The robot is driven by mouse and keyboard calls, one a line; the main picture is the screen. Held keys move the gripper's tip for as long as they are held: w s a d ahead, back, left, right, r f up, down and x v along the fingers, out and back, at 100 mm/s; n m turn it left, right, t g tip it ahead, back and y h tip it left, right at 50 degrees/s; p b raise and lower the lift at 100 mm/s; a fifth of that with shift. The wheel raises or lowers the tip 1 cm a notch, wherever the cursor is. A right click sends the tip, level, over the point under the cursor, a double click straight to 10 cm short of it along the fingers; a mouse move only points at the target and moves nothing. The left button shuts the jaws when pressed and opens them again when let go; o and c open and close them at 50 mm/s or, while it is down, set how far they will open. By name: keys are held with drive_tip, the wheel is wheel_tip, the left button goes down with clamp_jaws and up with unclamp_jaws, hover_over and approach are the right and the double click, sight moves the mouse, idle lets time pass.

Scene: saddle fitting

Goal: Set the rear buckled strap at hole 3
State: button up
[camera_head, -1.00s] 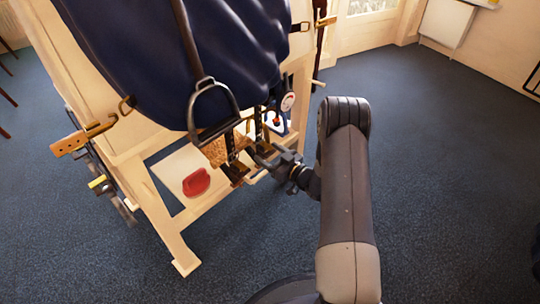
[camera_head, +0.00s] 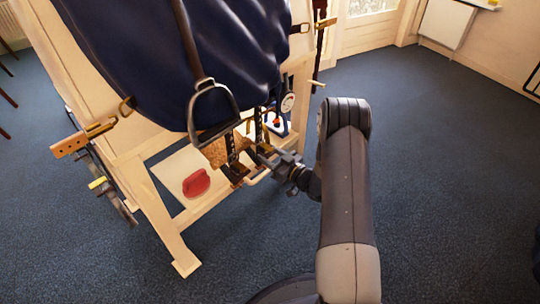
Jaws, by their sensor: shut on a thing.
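Two dark straps with pale holes hang below the navy cloth, a left strap (camera_head: 231,149) and a right strap (camera_head: 258,128). Brown-orange buckle pieces (camera_head: 236,172) show at the lower end of the left one. My gripper (camera_head: 263,158) reaches in from the right, at the lower end of the right strap. It is shut on that strap's lower end, as far as I can see. The fingertips and the right buckle overlap and are small. I cannot read which hole either buckle sits at, nor tell for certain which strap is the rear one.
The navy cloth (camera_head: 190,60) covers a pale wooden stand (camera_head: 160,215). A metal stirrup (camera_head: 212,88) hangs just above the straps. A red object (camera_head: 196,183) lies on the stand's low shelf (camera_head: 175,168). A round dial (camera_head: 288,103) stands behind. Carpet at right is clear.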

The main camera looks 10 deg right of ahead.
sight(261, 137)
wheel_tip(261, 137, up, 6)
drive_tip(key=shift+f+p, duration=0.1)
drive_tip(key=shift+p, duration=1)
drive_tip(key=o, duration=1.4)
drive_tip(key=shift+c, duration=0.2)
drive_tip(key=p+v, duration=0.2)
drive_tip(key=v, duration=0.8)
drive_tip(key=shift+s+d, duration=0.25)
drive_tip(key=shift+s, duration=0.1)
